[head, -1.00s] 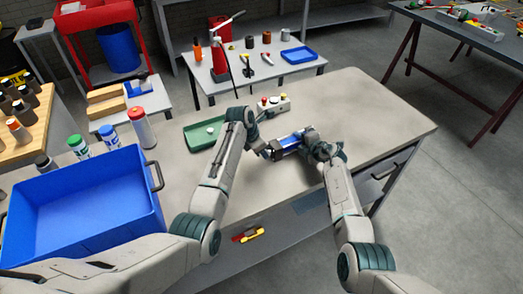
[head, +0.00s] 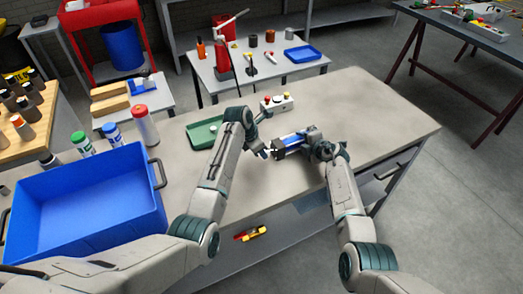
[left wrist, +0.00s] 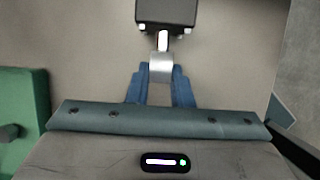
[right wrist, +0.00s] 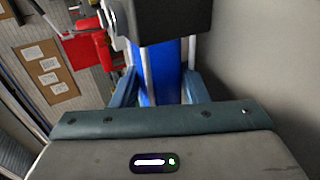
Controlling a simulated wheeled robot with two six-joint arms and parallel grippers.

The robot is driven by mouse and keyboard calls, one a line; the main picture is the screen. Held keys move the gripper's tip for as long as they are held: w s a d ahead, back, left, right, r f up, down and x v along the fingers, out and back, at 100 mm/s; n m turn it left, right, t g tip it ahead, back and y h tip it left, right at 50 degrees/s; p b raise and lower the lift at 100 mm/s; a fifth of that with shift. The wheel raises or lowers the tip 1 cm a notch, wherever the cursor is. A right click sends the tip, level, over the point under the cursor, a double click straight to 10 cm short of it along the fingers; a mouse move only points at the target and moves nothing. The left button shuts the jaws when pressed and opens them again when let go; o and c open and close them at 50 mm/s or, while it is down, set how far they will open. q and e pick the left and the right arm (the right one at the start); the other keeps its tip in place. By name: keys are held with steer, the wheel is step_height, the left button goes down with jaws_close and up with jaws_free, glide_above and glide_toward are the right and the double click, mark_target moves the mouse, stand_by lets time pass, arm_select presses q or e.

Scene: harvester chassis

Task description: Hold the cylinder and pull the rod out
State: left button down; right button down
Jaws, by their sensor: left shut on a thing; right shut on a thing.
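The cylinder (head: 292,142) has a blue barrel and dark end caps, held just above the table. My right gripper (head: 322,150) is shut on its barrel; the right wrist view shows the blue barrel (right wrist: 160,75) between the fingers, with a black end cap (right wrist: 168,20) beyond. My left gripper (head: 266,151) is at the cylinder's left end. In the left wrist view its blue fingers are shut on the silver rod end (left wrist: 160,68). A short length of bright rod (left wrist: 162,41) shows between this end and the black cap (left wrist: 167,12).
The table (head: 370,110) is clear to the right and behind. A green tray (head: 205,132) and a button box (head: 277,103) lie behind my left arm. A large blue bin (head: 85,205) and several bottles stand at the left.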

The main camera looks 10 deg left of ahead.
arm_select(q)
steer(key=shift+s+a, duration=0.55)
steer(key=shift+a, duration=0.25)
steer(key=shift+s+a, duration=0.55)
steer(key=shift+a, duration=0.2)
steer(key=shift+s+a, duration=0.55)
steer(key=shift+a, duration=0.25)
arm_select(e)
steer(key=shift+d, duration=0.1)
stand_by(1.4)
arm_select(q)
steer(key=c, duration=1.2)
jaws_free()
steer(key=v, duration=1.2)
arm_select(e)
steer(key=c, duration=0.7)
jaws_free()
steer(key=shift+c, duration=0.2)
arm_select(q)
steer(key=shift+s, duration=0.1)
arm_select(e)
steer(key=shift+s+f, duration=0.1)
